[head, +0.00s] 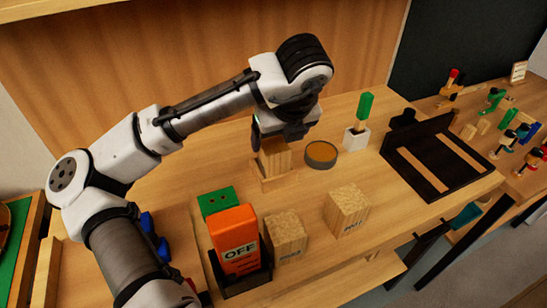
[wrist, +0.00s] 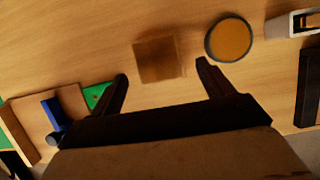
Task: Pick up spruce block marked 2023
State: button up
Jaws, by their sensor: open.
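My gripper (head: 280,135) is open at the middle of the bench, just above a pale wooden block (head: 275,160). In the wrist view my two dark fingers (wrist: 162,78) are spread wide, and this block (wrist: 160,58), blurred, lies just ahead of the gap between them. Nothing is between the fingertips. The gripper partly hides this block in the head view, and no mark on it can be read. Two more wooden blocks stand nearer the front, a left one (head: 285,234) and a right one (head: 347,208). Both carry small dark marks, too small to read.
A round tin with an amber top (head: 321,154) stands right of the gripper. An orange "OFF" box (head: 234,240) and a green block (head: 216,201) are front left. A green-handled tool in a white holder (head: 357,137) and a dark frame (head: 412,178) are on the right.

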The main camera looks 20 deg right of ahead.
aim_at(274, 145)
jog(key=shift+p+x, duration=0.5)
jog(key=shift+x, duration=2.35)
jog(key=shift+w+a, duration=0.1)
jog(key=shift+a, duration=0.05)
jog(key=c, duration=1.1)
jog(key=shift+c, duration=0.2)
jog(key=shift+r, duration=0.15)
